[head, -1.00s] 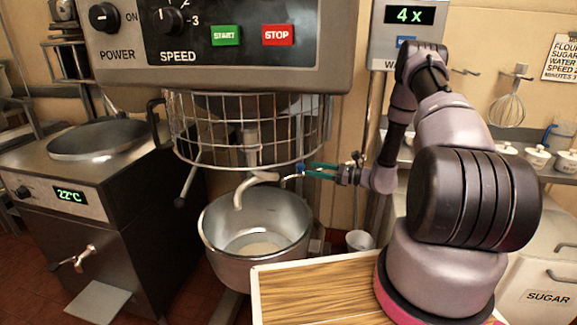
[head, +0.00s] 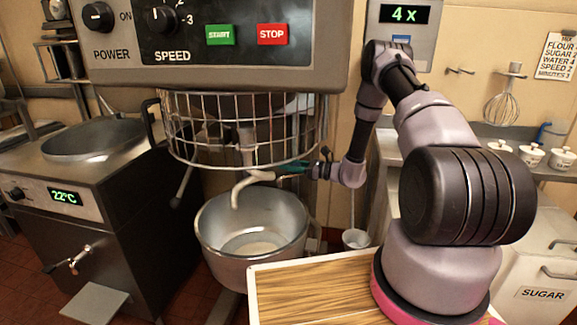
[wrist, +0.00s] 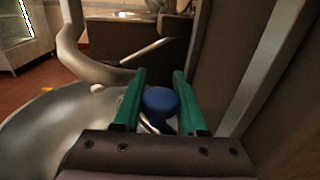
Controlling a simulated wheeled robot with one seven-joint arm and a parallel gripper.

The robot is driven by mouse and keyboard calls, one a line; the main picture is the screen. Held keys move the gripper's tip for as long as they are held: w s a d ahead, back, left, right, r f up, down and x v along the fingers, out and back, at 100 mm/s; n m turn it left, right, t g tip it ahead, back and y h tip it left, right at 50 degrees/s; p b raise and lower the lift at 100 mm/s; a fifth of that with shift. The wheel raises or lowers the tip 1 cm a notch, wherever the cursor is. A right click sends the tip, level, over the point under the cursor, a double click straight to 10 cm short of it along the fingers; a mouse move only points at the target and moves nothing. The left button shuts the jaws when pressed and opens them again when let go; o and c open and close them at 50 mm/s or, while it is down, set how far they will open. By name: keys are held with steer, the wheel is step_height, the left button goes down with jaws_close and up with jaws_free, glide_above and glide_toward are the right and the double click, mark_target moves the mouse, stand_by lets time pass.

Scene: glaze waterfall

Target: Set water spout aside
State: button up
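The water spout is a thin, bent metal pipe (head: 284,179) above the mixing bowl's right rim in the head view. My gripper (head: 290,167) has green fingers and is beside it, close to the wire guard. In the wrist view my gripper (wrist: 160,75) has its fingers apart. A round blue knob (wrist: 161,101) shows between them, with a curved bright metal piece below it. The knob looks close to both fingers, but contact is unclear. The fingers partly hide the pipe.
The mixing bowl (head: 215,255) holds pale contents below my gripper. A bent mixer hook (head: 240,187) and the wire guard (head: 245,150) are close on the left. A wooden table top (head: 310,295) lies in front; a cup (head: 355,239) is behind it.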

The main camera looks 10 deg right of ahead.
jaws_close()
stand_by(1.1)
